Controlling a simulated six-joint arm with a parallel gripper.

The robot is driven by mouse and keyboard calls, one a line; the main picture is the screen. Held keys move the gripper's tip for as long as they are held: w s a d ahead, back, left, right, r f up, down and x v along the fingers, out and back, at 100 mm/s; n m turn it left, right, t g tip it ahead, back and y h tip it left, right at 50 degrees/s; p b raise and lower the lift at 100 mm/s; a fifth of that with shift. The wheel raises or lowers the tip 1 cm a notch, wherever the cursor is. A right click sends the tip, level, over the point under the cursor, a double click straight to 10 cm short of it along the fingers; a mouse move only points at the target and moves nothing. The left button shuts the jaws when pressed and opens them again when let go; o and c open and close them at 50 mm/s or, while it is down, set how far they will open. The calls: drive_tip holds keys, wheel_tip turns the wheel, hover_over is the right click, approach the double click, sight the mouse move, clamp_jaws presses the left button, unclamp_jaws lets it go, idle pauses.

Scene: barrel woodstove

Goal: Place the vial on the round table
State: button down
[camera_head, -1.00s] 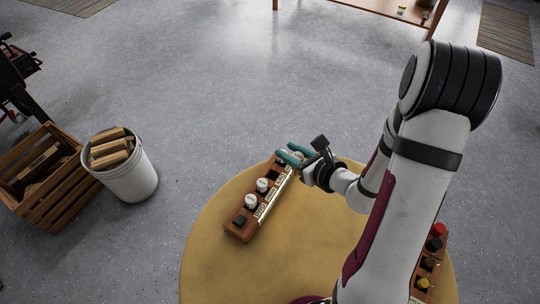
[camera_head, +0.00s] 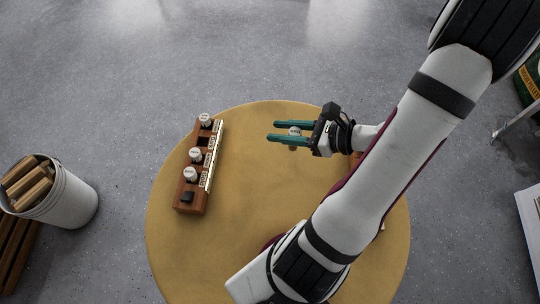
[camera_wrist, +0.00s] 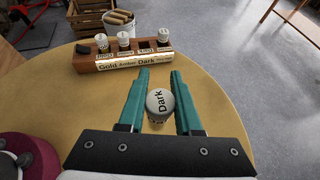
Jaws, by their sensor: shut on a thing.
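The vial (camera_wrist: 160,103) has a round white cap marked "Dark" and sits between the teal fingers of my gripper (camera_wrist: 155,92) in the wrist view. In the head view its white top (camera_head: 294,131) shows between the fingers of my gripper (camera_head: 293,132), which is shut on it. It is over the far part of the yellow round table (camera_head: 250,210), clear of the rack. Its lower part is mostly hidden, and I cannot tell whether it touches the tabletop.
A wooden rack (camera_head: 181,208) stands on the table's left side, with three white-capped vials and one empty slot. The tabletop between rack and gripper is bare. A white bucket of firewood (camera_head: 73,205) stands on the floor at left.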

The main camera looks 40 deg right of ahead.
drive_tip(key=shift+w+a+f, duration=1.15)
drive_tip(key=shift+w+f, duration=0.05)
drive_tip(key=shift+f, duration=0.45)
drive_tip(key=shift+w+a+f, duration=1.2)
drive_tip(key=shift+f, duration=0.5)
drive_tip(key=shift+w+a+f, duration=1.15)
drive_tip(key=shift+w+f, duration=0.05)
drive_tip(key=shift+f, duration=0.45)
drive_tip(key=shift+f, duration=0.1)
drive_tip(key=c, duration=0.6)
unclamp_jaws()
